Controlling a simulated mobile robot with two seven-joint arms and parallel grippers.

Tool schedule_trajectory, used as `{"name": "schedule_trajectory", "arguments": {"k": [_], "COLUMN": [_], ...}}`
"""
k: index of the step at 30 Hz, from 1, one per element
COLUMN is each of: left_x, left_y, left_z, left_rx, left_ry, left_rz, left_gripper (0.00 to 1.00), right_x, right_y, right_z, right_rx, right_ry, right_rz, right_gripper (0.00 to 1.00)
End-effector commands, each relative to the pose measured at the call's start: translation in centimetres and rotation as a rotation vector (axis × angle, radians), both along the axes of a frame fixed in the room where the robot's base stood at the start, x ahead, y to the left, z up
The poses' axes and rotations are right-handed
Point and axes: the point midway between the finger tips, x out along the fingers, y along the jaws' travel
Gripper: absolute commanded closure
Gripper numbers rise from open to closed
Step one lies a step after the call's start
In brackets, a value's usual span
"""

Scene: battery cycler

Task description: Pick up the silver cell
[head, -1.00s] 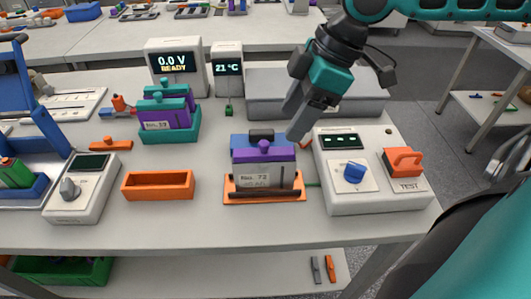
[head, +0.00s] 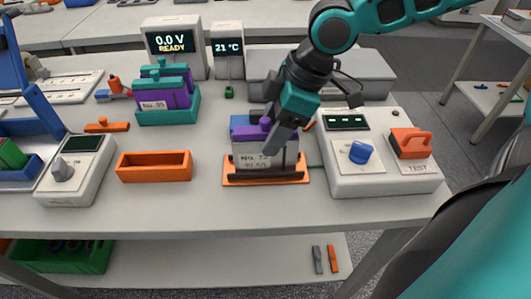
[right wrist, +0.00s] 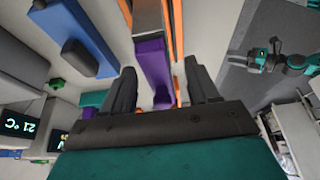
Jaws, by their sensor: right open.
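The silver cell (head: 262,160), labelled No. 72 with a purple top, stands upright in an orange holder (head: 232,182) at the middle of the bench. My right gripper (head: 274,138) is right above and in front of its top, partly hiding it. In the right wrist view, the gripper (right wrist: 161,82) is open, with the cell's purple top (right wrist: 151,62) showing between its two dark fingers. I cannot tell whether the fingers touch it.
A blue block (head: 239,122) stands close behind the cell. A white tester (head: 382,180) with a blue knob is to the right, an empty orange tray (head: 153,174) to the left. The bench's front strip is clear.

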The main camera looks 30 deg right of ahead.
Motion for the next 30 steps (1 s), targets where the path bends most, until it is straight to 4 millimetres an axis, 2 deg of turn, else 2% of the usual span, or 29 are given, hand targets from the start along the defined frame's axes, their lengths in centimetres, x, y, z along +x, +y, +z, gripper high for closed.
{"name": "schedule_trajectory", "arguments": {"k": [1, 6, 15, 30], "left_x": [0.0, 0.3, 0.5, 0.2], "left_y": [0.0, 0.0, 0.0, 0.0], "left_z": [-0.6, -1.1, -0.9, -1.1], "left_rx": [0.001, 0.001, 0.001, 0.001], "left_ry": [-0.001, -0.006, -0.012, -0.003], "left_rz": [-0.001, 0.000, 0.000, 0.000], "left_gripper": [0.57, 0.57, 0.57, 0.57], "right_x": [0.2, 0.6, 0.7, 0.7], "right_y": [0.3, 1.0, 1.1, 1.1], "right_z": [-1.1, -2.9, -3.0, -3.0], "right_rx": [-0.005, -0.002, 0.001, 0.001], "right_ry": [0.004, 0.002, -0.001, -0.001], "right_rz": [0.003, 0.003, 0.001, 0.001], "right_gripper": [0.40, 0.40, 0.40, 0.88]}}
